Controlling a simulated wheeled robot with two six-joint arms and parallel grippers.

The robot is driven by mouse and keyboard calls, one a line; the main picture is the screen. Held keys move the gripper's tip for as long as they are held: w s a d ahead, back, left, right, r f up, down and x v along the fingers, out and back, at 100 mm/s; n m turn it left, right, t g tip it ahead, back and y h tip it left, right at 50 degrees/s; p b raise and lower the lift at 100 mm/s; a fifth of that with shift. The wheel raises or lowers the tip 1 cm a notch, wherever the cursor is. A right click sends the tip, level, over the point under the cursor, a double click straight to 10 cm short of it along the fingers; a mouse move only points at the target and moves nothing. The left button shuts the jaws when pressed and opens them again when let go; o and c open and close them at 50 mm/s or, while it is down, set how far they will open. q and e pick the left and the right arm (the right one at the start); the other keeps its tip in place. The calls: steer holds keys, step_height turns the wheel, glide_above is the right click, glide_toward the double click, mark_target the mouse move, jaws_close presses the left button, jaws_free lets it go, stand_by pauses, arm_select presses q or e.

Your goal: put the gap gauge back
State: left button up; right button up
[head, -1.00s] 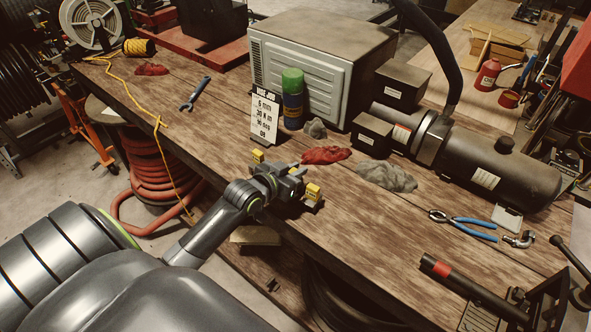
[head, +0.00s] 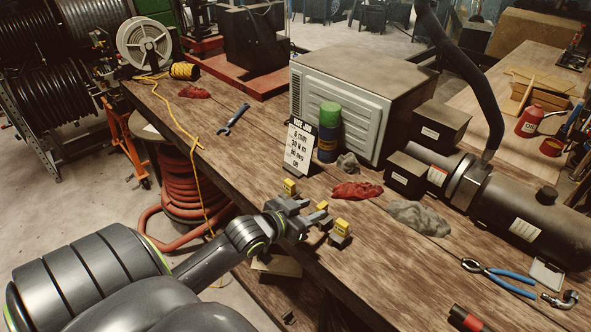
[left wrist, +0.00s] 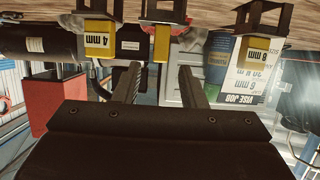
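Three yellow gap gauges stand in dark holders along the table's front edge: one at the left (head: 290,186), a middle one (head: 322,206) and one at the right (head: 342,227). In the left wrist view they are a 4 mm gauge (left wrist: 97,45), a middle gauge (left wrist: 160,46) with no readable label, and an 8 mm gauge (left wrist: 254,52). My left gripper (head: 303,214) is open; its fingers (left wrist: 160,75) are apart and empty, with the middle gauge just beyond their tips. My right gripper is not in view.
A job card (head: 299,147) reading 6 mm stands behind the gauges, near a green-capped can (head: 329,133). A red rag (head: 356,191) and grey rag (head: 418,217) lie to the right. Pliers (head: 497,275) lie farther right.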

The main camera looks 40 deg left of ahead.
arm_select(q)
steer(key=shift+v, duration=2.6)
